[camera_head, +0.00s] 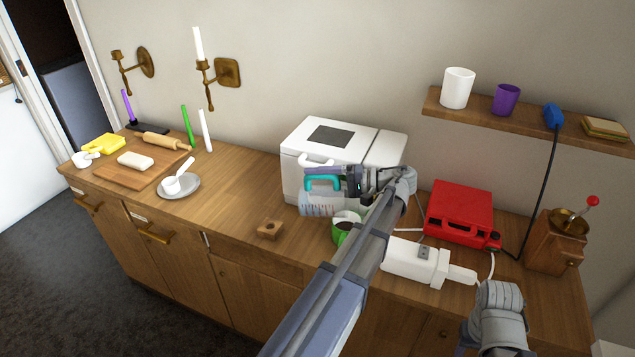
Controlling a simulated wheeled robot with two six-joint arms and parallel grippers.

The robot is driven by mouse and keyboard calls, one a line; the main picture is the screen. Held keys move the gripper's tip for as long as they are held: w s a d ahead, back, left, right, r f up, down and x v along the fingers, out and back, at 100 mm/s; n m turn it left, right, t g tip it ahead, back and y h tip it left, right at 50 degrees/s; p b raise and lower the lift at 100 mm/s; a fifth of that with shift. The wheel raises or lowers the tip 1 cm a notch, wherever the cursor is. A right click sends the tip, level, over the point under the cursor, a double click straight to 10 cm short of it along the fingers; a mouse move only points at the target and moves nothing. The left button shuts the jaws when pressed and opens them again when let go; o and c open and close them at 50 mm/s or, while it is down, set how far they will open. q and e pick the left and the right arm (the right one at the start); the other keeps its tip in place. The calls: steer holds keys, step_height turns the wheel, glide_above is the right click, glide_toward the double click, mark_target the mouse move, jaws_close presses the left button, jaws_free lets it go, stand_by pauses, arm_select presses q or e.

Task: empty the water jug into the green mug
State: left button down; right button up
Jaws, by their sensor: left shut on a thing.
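The clear water jug (316,205) with a teal handle (322,181) is in front of the white machine. It looks tipped over, with its handle uppermost. My left gripper (345,181) is shut on the handle. The green mug (338,236) stands on the counter just right of and below the jug, partly hidden by my left arm. Its pale rim shows and its inside looks dark. I cannot tell whether water is flowing or how much is in the jug. My right arm shows at the bottom right, but its gripper is not in view.
A white bread-maker-like machine (300,165) stands behind the jug. A wooden block (270,229) lies left of the mug. A white object (405,261), a red appliance (458,208) and a wooden grinder (556,248) stand right. The counter's left middle is clear.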

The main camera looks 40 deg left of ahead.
arm_select(q)
steer(key=shift+r, duration=0.3)
steer(key=shift+w+d+r+y, duration=0.15)
steer(key=shift+d+r+y, duration=0.15)
steer(key=shift+r, duration=0.4)
steer(key=shift+r+p, duration=0.2)
steer(key=shift+p, duration=0.15)
stand_by(0.6)
steer(key=shift+w+d+r+g+y+p, duration=0.1)
steer(key=shift+d+r+g+y+p, duration=0.1)
steer(key=shift+r, duration=0.35)
steer(key=shift+w+d+r+g+y+p, duration=0.1)
steer(key=shift+d+r+y+p, duration=0.1)
steer(key=shift+r, duration=0.3)
steer(key=shift+a, duration=0.1)
